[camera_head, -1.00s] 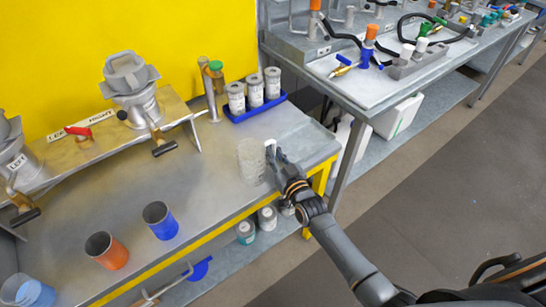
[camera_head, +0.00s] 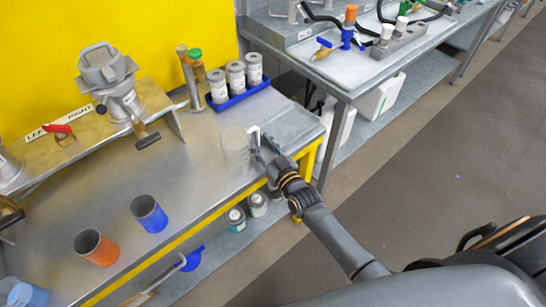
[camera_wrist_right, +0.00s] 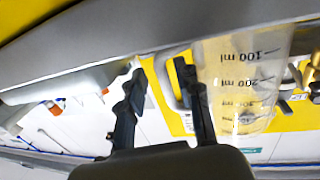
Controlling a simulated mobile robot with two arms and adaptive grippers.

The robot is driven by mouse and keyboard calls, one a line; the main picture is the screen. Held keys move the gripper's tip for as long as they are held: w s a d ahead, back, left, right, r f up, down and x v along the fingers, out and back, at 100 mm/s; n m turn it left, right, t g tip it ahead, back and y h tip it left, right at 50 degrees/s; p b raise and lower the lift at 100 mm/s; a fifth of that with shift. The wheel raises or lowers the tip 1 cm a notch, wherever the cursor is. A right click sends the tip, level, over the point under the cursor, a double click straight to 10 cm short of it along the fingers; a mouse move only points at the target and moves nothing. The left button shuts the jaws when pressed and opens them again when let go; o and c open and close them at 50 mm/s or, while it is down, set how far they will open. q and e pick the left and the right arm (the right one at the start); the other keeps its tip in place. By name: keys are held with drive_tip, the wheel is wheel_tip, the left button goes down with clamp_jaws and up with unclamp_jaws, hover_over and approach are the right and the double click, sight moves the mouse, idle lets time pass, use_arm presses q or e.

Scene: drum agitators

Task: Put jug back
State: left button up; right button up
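The clear measuring jug (camera_head: 236,151) stands upright on the metal bench near its right end, with its pale handle (camera_head: 254,136) towards my right gripper. In the right wrist view the jug (camera_wrist_right: 242,82) shows its millilitre marks, just right of the fingers. My right gripper (camera_head: 263,148) is at the handle side of the jug, low over the bench. Its two dark fingers (camera_wrist_right: 163,100) are apart in the wrist view. Whether they touch the handle is hard to tell. My left gripper is not in view.
Orange (camera_head: 97,248) and blue (camera_head: 149,214) cups stand on the bench at left. A blue tray (camera_head: 246,96) with several canisters is behind the jug. A hopper (camera_head: 108,72) stands at back left. Bare bench (camera_head: 188,172) lies left of the jug.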

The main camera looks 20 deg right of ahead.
drive_tip(key=s+d, duration=0.2)
drive_tip(key=s, duration=0.8)
drive_tip(key=s+d+f+g+h, duration=0.1)
drive_tip(key=s+f+g, duration=0.4)
drive_tip(key=f, duration=0.9)
drive_tip(key=s+f+g+h, duration=0.1)
drive_tip(key=s+f+g, duration=0.2)
drive_tip(key=s+f, duration=0.75)
drive_tip(key=s+d+f+g, duration=0.1)
drive_tip(key=s+f+g, duration=0.3)
drive_tip(key=s+f, duration=0.6)
drive_tip(key=s+d+f+g+h, duration=0.1)
drive_tip(key=s+f+g, duration=0.3)
drive_tip(key=s+f, duration=0.6)
drive_tip(key=s+d, duration=0.1)
drive_tip(key=s, duration=0.5)
drive_tip(key=shift+f+n+g, duration=0.15)
drive_tip(key=shift+n+g, duration=0.15)
drive_tip(key=shift+g, duration=0.1)
drive_tip(key=shift+d, duration=0.1)
